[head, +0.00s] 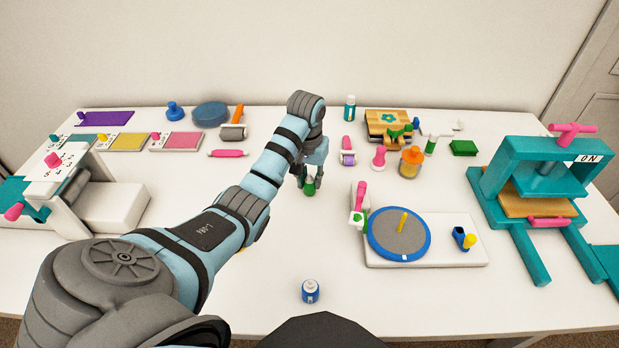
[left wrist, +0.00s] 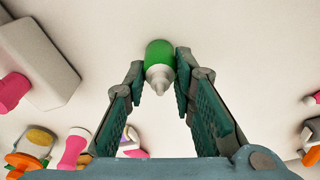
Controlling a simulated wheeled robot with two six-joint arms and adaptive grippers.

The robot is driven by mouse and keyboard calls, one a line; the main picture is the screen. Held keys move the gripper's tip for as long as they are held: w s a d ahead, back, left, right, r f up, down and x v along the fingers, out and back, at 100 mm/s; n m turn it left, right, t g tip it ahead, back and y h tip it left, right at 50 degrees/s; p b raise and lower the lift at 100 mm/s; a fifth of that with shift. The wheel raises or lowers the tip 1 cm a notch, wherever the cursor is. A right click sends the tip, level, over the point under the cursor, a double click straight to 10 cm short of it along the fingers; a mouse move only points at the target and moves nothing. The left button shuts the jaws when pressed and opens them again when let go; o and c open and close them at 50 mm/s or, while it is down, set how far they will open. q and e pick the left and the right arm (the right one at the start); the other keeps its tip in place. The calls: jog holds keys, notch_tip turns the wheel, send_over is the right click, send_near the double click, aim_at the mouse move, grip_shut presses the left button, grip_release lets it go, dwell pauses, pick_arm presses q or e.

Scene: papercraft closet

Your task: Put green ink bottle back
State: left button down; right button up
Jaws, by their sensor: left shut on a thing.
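The green ink bottle (head: 309,188) is near the middle of the white table in the head view, mostly hidden by my left gripper (head: 311,180). In the left wrist view the green bottle (left wrist: 159,55), with its pale nozzle toward the camera, sits between the fingertips (left wrist: 162,70). The left gripper is shut on it. Whether the bottle touches the table is hard to tell. My right gripper is not in view.
A blue bottle (head: 310,291) stands alone near the front edge. A white base (head: 458,252) with a round blue-rimmed plate (head: 427,239) lies to the right, before a teal press (head: 487,185). Rollers and stamps are farther back.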

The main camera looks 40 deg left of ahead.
aim_at(309, 177)
pick_arm(q)
jog(key=shift+f, duration=0.1)
jog(key=c, duration=1.3)
grip_release()
jog(key=shift+c, duration=0.2)
jog(key=r+p, duration=0.1)
jog(key=r, duration=0.1)
jog(key=r+p, duration=0.1)
jog(key=r, duration=0.1)
jog(key=r+p, duration=0.1)
jog(key=r, duration=0.1)
jog(key=shift+s+d+r, duration=0.1)
jog(key=shift+s, duration=0.15)
notch_tip(309, 177, up, 6)
jog(key=p, duration=0.7)
jog(key=shift+s+d, duration=0.15)
jog(key=shift+s, duration=0.25)
